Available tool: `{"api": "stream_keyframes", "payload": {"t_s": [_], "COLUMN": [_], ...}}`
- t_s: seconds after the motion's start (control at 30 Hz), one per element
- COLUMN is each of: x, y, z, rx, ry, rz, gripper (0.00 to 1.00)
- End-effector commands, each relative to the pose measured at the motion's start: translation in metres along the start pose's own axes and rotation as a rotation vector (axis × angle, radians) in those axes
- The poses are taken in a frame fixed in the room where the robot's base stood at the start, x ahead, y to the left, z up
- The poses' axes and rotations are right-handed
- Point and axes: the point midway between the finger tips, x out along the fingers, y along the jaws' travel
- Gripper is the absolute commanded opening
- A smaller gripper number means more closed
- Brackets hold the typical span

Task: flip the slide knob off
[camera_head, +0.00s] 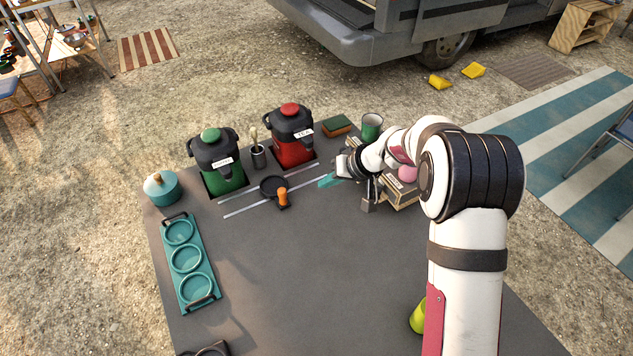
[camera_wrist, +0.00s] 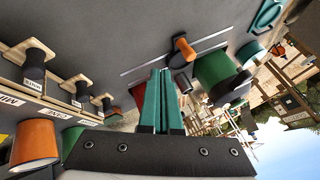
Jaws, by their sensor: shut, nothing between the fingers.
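An orange knob (camera_head: 283,196) stands on a dark slide with a round black plate (camera_head: 272,186), between two thin pale rails (camera_head: 248,207) on the grey table. The knob also shows in the wrist view (camera_wrist: 184,47), tilted by the camera angle, beyond my fingertips. My gripper (camera_head: 328,181) has teal fingers and is to the right of the knob, near the right end of the rails, apart from it. In the wrist view, the fingers (camera_wrist: 162,72) are together with nothing between them. I cannot read a marking for the knob's off side.
A green dispenser (camera_head: 220,172) and a red dispenser (camera_head: 292,145) stand behind the rails. A labelled wooden rack (camera_wrist: 40,103) with dark cylinders is close beside my gripper. A teal tray (camera_head: 185,258) lies at left. The table's middle is clear.

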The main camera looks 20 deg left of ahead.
Motion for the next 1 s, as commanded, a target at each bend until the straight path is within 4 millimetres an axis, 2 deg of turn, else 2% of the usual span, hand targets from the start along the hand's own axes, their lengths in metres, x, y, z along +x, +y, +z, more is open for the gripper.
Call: {"api": "stream_keyframes", "payload": {"t_s": [0.2,0.37,0.5,0.6,1.0], "x": [0.049,0.081,0.09,0.094,0.096], "y": [0.0,-0.003,-0.024,-0.031,-0.036], "z": [0.001,0.001,0.001,0.001,0.001], "rx": [0.0,-0.001,-0.003,-0.001,0.0], "ry": [-0.004,-0.002,-0.001,-0.001,-0.001], "rz": [-0.001,-0.001,-0.001,0.0,0.0], "gripper": [0.0,0.0,0.0,0.0,0.0]}}
